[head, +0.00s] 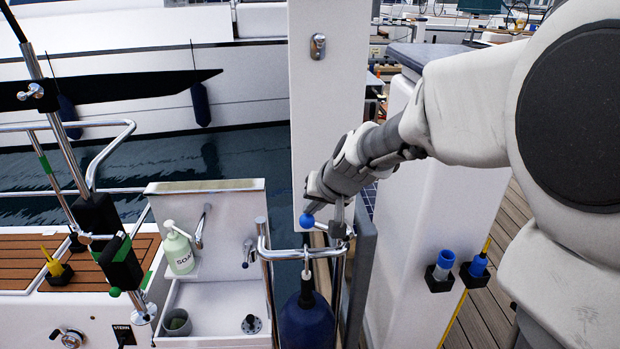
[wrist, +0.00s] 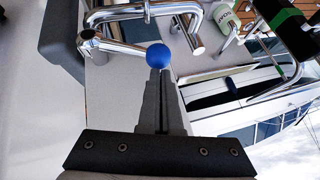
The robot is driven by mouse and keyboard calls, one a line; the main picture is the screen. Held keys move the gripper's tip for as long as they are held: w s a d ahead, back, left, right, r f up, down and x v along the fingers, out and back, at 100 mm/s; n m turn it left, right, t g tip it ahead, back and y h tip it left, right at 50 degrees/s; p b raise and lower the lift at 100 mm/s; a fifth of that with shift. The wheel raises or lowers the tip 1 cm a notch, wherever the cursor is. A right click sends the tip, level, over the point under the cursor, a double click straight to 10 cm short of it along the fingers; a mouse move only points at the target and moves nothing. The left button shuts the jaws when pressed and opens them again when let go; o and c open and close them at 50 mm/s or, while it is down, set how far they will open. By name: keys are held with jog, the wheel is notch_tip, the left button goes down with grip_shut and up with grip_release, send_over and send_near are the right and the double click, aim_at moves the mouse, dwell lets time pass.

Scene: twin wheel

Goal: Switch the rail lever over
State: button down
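The rail lever has a blue ball knob (head: 307,220) on a short metal stem. The stem comes from a fitting (head: 338,230) at the top of the chrome rail. In the wrist view the knob (wrist: 159,56) is right at my fingertips, with the stem running left to the fitting (wrist: 90,40). My gripper (head: 308,204) reaches down from the upper right, just above the knob. In the wrist view the grey fingers (wrist: 160,75) lie together. The knob shows beyond their tips, not between them. I cannot tell whether they touch it.
The chrome rail (head: 265,255) stands beside a white sink unit with a soap bottle (head: 179,250). A dark blue fender (head: 307,322) hangs under the rail. A white post (head: 328,110) rises behind my gripper. A white cabinet (head: 420,240) stands to the right.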

jog(key=shift+a+f+b, duration=0.75)
jog(key=shift+a+f, duration=0.05)
jog(key=shift+f, duration=0.3)
jog(key=shift+a+f+b, duration=0.7)
jog(key=shift+a+f, duration=0.05)
jog(key=shift+f, duration=0.3)
jog(key=s+a+r+p, duration=0.2)
jog(key=s+r+p, duration=0.25)
jog(key=r, duration=0.75)
jog(key=s+d+h, duration=0.1)
jog(key=s+d, duration=0.5)
jog(key=s, duration=0.5)
jog(key=s+d+n+g+h, duration=0.1)
jog(key=s+d+h, duration=0.1)
jog(key=s+d, duration=0.5)
jog(key=s, duration=0.3)
jog(key=shift+s+f, duration=0.35)
jog(key=shift+f, duration=0.05)
